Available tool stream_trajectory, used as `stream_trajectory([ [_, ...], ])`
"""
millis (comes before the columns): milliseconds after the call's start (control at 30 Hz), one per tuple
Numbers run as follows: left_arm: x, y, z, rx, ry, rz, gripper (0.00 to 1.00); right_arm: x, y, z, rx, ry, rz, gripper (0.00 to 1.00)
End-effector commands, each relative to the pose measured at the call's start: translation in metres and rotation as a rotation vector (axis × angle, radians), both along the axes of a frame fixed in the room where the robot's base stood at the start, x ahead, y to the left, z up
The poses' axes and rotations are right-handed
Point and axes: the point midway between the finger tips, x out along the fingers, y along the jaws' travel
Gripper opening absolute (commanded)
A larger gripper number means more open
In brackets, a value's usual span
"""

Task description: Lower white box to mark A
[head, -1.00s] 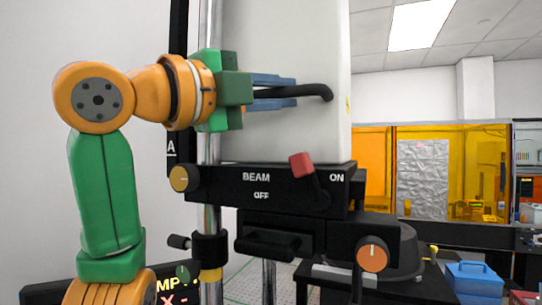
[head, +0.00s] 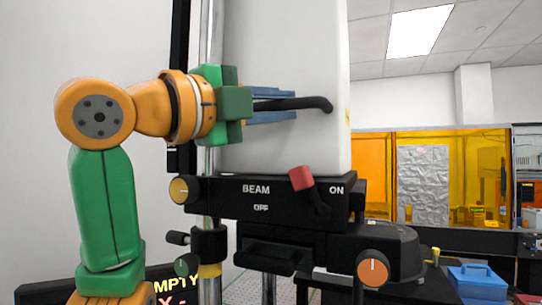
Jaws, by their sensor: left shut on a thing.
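The tall white box (head: 285,60) stands upright in front of the metal post (head: 210,160), joined to a black BEAM/OFF/ON panel (head: 265,200) at its bottom. A curved black handle (head: 318,104) sticks out of its face. My left gripper (head: 272,105) has its blue fingers closed around the handle from the left. The black scale strip (head: 181,80) behind the post shows a short white line (head: 171,148), but I cannot read a letter A beside it now. My right gripper is out of view.
A black collar (head: 209,243) sits on the post just under the panel. A red-knobbed lever (head: 301,178) and an orange-faced knob (head: 373,269) project forward. A partly hidden display (head: 175,287) is below left. A blue box (head: 476,280) stands on the right.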

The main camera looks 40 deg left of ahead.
Motion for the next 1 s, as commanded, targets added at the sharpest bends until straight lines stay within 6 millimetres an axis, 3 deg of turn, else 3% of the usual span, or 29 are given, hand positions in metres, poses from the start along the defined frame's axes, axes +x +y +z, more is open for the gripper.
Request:
stream_trajectory([
  [200,0.001,0.000,-0.015,0.001,0.006,-0.001,0.00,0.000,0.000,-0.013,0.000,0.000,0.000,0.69],
  [1000,0.001,0.000,-0.017,0.000,0.004,0.000,0.00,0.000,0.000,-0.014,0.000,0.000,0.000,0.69],
])
